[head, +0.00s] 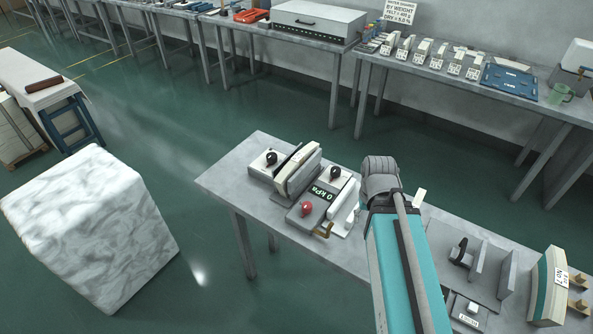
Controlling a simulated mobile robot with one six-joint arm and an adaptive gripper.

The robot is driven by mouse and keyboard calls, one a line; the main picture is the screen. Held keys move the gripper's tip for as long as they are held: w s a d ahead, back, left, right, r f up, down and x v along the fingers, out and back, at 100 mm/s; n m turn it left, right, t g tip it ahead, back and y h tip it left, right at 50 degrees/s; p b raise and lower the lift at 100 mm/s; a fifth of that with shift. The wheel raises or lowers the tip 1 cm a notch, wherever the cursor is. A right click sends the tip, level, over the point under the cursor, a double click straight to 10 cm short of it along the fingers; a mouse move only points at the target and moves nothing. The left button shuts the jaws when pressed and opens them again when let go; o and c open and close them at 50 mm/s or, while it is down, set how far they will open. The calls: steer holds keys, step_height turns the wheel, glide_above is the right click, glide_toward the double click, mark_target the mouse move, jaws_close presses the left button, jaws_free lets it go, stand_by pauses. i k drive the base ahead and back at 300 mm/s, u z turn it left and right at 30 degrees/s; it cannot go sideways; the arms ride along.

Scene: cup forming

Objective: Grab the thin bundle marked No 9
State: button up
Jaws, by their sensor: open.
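I cannot make out a No 9 mark in the head view. A thick cream and green bundle (545,286) stands at the right end of the near bench; its label seems to read No 7. A pale block-like bundle (298,170) stands on edge in the fixture on the left of this bench. Several small pale pieces with labels (436,61) stand in a row on the back table, their marks too small to read. My teal arm reaches over the near bench, its grey joint near the middle. My gripper is not visible.
The near bench (235,172) also holds a press unit with a 0 kPa display (319,191) and red knob, and grey upright plates (490,266). A large white wrapped block (90,225) stands left; green floor lies between.

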mark_target(302, 156)
steer(key=u, duration=0.25)
steer(key=k, duration=1.45)
steer(key=z, duration=0.55)
steer(key=i, duration=1)
